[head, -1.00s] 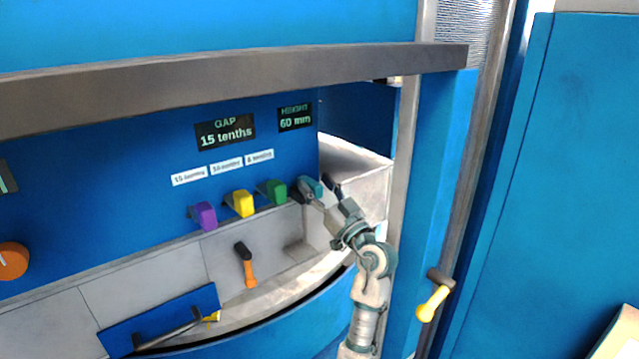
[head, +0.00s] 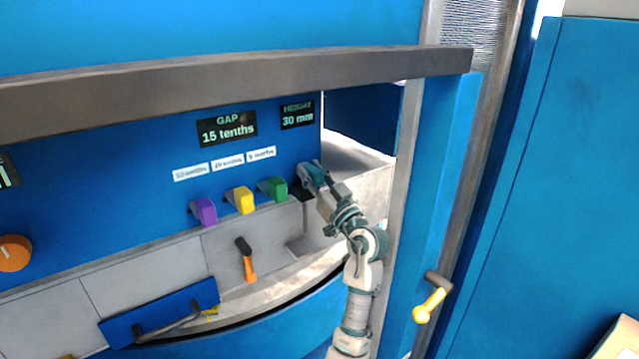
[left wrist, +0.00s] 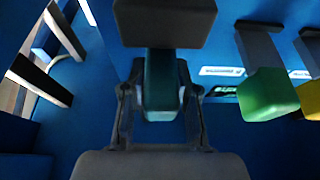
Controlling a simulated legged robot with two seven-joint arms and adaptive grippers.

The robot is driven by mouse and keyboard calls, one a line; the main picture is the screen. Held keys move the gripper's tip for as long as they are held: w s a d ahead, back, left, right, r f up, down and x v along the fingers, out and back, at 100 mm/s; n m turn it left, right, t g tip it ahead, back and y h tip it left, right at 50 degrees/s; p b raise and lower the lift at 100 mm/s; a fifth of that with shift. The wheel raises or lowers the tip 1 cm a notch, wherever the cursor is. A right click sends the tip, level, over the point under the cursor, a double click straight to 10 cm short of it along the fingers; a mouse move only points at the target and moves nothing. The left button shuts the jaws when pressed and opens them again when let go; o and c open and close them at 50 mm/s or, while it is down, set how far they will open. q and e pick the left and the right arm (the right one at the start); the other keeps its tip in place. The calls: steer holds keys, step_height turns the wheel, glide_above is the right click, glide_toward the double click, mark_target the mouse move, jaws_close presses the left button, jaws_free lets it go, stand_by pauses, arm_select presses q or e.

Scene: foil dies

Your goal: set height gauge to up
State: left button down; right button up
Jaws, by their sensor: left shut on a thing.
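The height display (head: 297,115) reads 30 mm on the blue panel. Below it, at the right end of the row of coloured levers, is a teal lever (left wrist: 161,80). In the left wrist view it sits between the two fingers of my left gripper (left wrist: 160,108). In the head view my left gripper (head: 314,181) is at the panel, just right of the green lever, and covers most of the teal one. It is shut on the teal lever. My right gripper is in neither view.
Purple (head: 204,211), yellow (head: 241,200) and green (head: 273,189) levers stand close on the left, under white labels. The gap display (head: 227,129) reads 15 tenths. A grey beam (head: 235,80) crosses above. An orange-handled lever (head: 247,262) is below; a yellow handle (head: 430,304) is at the right.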

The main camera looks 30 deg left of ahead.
mark_target(320, 170)
arm_select(q)
steer(key=d+r, duration=0.2)
steer(key=r, duration=0.1)
steer(key=shift+s+d+r, duration=0.1)
steer(key=shift+d+r, duration=0.05)
steer(key=shift+r, duration=0.1)
steer(key=shift+s+a+r, duration=0.35)
steer(key=shift+a+r, duration=0.05)
steer(key=shift+a, duration=0.15)
steer(key=shift+w, duration=0.15)
steer(key=shift+d, duration=0.1)
steer(key=c, duration=1)
jaws_free()
steer(key=shift+w, duration=0.1)
steer(key=shift+o, duration=0.6)
steer(key=shift+f, duration=0.25)
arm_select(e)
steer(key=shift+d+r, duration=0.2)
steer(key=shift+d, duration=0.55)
arm_select(q)
steer(key=v, duration=0.7)
steer(key=shift+d, duration=0.3)
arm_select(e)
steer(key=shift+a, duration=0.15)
